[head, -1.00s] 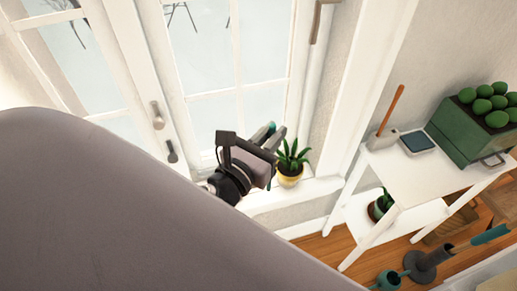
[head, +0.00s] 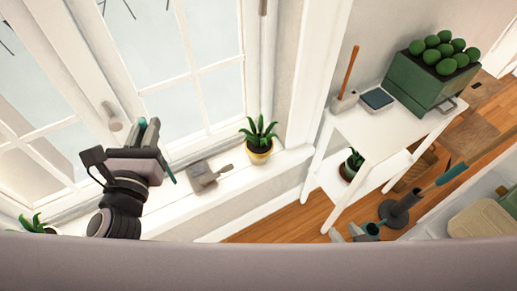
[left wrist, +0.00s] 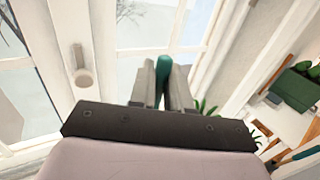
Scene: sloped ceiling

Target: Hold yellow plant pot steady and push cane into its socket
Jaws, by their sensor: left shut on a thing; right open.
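My left gripper (head: 150,133) is shut on a slim teal stick (head: 167,166), which I take to be the cane. It also shows between the fingers in the left wrist view (left wrist: 164,70). The gripper is by the window, left of the yellow plant pot (head: 259,156) and apart from it. The pot stands upright on the sill with a spiky green plant (head: 260,133); only leaves (left wrist: 203,107) show in the wrist view. I cannot make out a socket in the pot.
A grey block with a handle (head: 205,177) lies on the sill between gripper and pot. A white shelf (head: 375,135) at right bears a green crate (head: 425,80) and an orange-brown stick (head: 349,70) in a holder. A window handle (head: 112,118) projects at left.

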